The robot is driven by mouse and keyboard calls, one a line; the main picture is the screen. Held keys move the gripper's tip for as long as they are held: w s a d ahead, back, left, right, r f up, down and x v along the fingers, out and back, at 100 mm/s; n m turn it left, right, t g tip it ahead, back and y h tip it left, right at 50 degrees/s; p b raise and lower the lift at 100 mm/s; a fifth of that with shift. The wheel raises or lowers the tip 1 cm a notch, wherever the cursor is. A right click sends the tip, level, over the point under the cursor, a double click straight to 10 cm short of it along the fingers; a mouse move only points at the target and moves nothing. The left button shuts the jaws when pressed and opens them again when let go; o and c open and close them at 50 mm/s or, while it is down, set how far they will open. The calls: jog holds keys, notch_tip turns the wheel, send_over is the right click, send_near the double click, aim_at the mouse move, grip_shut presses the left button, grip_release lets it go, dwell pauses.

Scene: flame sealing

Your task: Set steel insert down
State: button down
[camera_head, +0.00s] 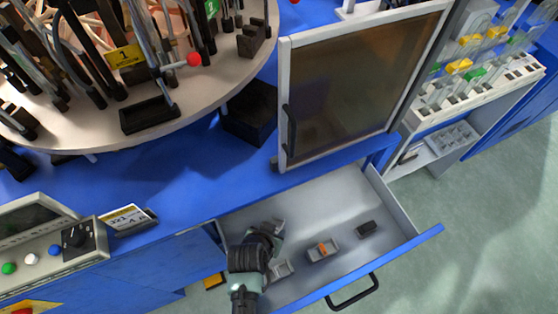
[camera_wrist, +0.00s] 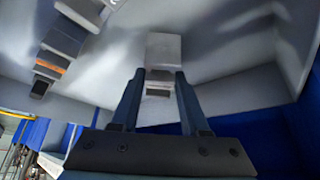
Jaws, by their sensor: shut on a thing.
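My gripper (camera_wrist: 159,78) is shut on a plain grey steel insert (camera_wrist: 163,50). Its two dark fingers flank the near end of the block, and the far end sticks out beyond the tips. In the head view my gripper (camera_head: 262,246) is low inside the left part of an open grey drawer (camera_head: 345,205). Small grey pieces show close beside it; I cannot tell which is the held one. Whether the held insert touches the drawer floor is unclear.
An insert with an orange band (camera_head: 322,249) lies mid-drawer, also seen in the wrist view (camera_wrist: 52,66). A small black block (camera_head: 366,228) lies to its right. The drawer front has a black handle (camera_head: 353,292). A framed dark panel (camera_head: 358,88) stands above the drawer. The drawer's right end is clear.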

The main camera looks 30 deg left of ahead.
aim_at(278, 218)
jog(key=shift+w, duration=0.7)
jog(key=w, duration=0.2)
jog(key=w+f, duration=0.1)
jog(key=shift+w+a, duration=0.15)
jog(key=shift+a, duration=0.15)
jog(key=shift+f+b, duration=0.2)
jog(key=shift+b, duration=0.1)
jog(key=shift+c, duration=2)
grip_release()
jog(key=shift+r, duration=0.2)
jog(key=p+v, duration=0.3)
jog(key=v, duration=0.9)
